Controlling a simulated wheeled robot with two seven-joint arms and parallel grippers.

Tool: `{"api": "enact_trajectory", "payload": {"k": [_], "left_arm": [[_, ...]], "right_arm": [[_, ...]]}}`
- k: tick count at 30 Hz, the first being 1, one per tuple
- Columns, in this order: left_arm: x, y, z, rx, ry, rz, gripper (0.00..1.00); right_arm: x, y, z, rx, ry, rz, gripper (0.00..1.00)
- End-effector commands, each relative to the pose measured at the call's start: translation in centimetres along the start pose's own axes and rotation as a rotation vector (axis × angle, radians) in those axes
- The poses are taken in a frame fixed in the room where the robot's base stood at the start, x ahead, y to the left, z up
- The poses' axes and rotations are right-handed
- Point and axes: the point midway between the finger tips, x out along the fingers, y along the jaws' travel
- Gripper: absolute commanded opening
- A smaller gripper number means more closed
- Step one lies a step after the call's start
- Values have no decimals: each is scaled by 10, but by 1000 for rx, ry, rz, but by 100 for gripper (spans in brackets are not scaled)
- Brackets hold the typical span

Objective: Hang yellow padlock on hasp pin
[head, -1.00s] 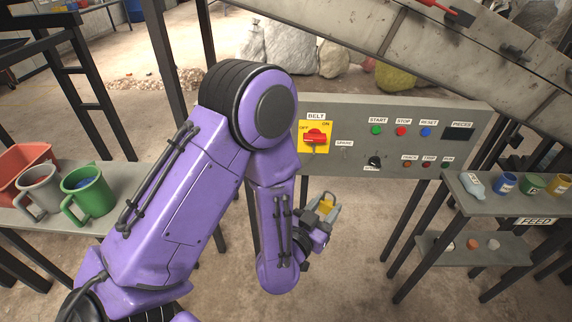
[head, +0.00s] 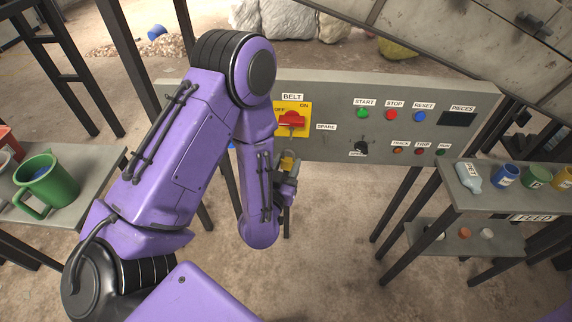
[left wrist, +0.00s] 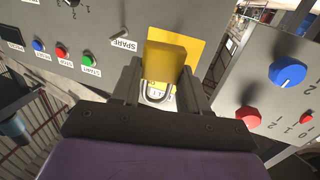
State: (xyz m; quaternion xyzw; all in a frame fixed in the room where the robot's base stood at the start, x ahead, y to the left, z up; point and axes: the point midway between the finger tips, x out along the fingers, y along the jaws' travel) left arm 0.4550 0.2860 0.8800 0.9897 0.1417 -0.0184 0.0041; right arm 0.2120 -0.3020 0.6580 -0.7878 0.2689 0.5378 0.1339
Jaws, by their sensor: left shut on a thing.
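The yellow padlock (left wrist: 165,62) is between the fingers of my left gripper (left wrist: 155,82), which is shut on it. Its grey shackle (left wrist: 155,97) shows in the left wrist view, with the belt switch's yellow plate (left wrist: 188,32) behind. In the head view the padlock (head: 287,162) and gripper (head: 291,178) are just below the red belt switch (head: 291,120). A small grey piece (head: 290,133) shows below the switch handle; I cannot tell whether it is the hasp pin. A short peg (left wrist: 122,32) stands by the SPARE label. My right gripper is not in view.
The grey control panel (head: 340,142) bears buttons and a black knob (head: 361,147). A feed shelf (head: 470,200) with several small containers stands at the right. A green mug (head: 48,182) stands on the left bench. Dark posts flank my left arm.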

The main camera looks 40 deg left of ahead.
Motion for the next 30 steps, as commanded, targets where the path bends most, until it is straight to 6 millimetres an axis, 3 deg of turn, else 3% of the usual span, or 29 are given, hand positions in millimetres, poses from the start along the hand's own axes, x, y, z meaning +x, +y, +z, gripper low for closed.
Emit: {"api": "enact_trajectory", "payload": {"k": [30], "left_arm": [[71,-21,5,1,-1,-5,10]], "right_arm": [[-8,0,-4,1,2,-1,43]]}}
